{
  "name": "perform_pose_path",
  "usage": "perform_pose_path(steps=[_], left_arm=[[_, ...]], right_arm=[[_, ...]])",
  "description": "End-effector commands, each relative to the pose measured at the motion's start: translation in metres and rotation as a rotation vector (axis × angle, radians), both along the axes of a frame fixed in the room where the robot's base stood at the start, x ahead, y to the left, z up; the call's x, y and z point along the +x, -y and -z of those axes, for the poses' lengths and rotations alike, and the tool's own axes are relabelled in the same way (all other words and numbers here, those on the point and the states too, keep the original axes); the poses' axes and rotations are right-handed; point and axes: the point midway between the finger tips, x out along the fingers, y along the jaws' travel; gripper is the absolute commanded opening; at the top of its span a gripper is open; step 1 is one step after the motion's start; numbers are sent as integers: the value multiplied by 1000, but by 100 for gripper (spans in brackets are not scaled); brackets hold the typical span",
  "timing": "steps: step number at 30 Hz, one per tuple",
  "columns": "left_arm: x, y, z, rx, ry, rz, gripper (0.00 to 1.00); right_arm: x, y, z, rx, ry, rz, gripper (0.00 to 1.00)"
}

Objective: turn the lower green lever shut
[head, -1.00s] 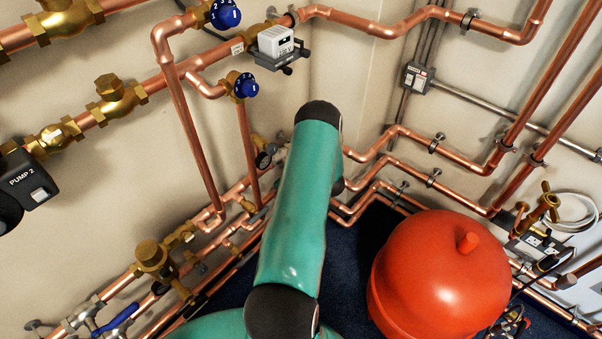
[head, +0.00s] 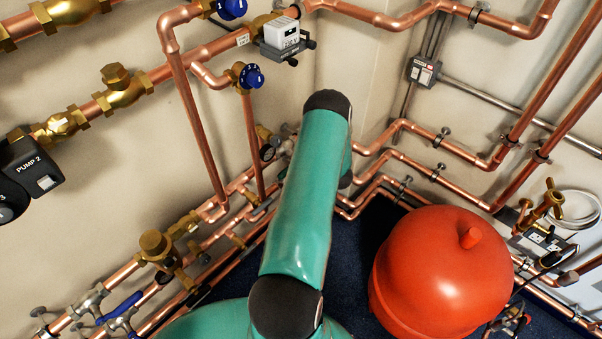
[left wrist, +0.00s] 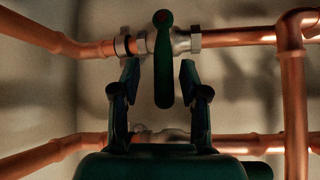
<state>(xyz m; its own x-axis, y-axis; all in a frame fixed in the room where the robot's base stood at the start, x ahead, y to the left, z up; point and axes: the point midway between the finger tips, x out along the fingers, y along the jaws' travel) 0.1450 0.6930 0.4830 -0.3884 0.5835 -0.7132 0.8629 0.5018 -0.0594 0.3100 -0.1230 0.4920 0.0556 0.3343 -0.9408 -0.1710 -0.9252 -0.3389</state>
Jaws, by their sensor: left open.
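A green lever (left wrist: 163,75) with a red mark at its top shows in the left wrist view. It hangs straight down from a silver valve (left wrist: 180,40) on the upper copper pipe. My left gripper (left wrist: 159,68) is open, with one finger on each side of the lever and a visible gap to both. In the head view my green arm covers this spot, so the lever and the fingers are hidden there. My right gripper is in neither view.
A second valve (left wrist: 160,135) on a lower pipe is partly hidden behind my gripper. A red tank (head: 430,280) stands right of my arm. Copper pipes line both walls. Valves with blue levers (head: 120,308) are at the lower left, a black pump (head: 35,175) at the left.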

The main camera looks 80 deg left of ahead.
Motion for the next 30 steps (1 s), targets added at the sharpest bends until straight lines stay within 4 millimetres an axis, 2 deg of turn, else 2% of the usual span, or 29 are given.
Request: perform_pose_path(steps=[15, 21, 30], left_arm=[[37, 54, -67, 1, 2, 4, 44], [42, 63, -77, 1, 0, 1, 44], [42, 64, -77, 0, 0, 1, 44]], right_arm=[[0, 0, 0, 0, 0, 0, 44], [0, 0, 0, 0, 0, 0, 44], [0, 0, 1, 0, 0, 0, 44]])
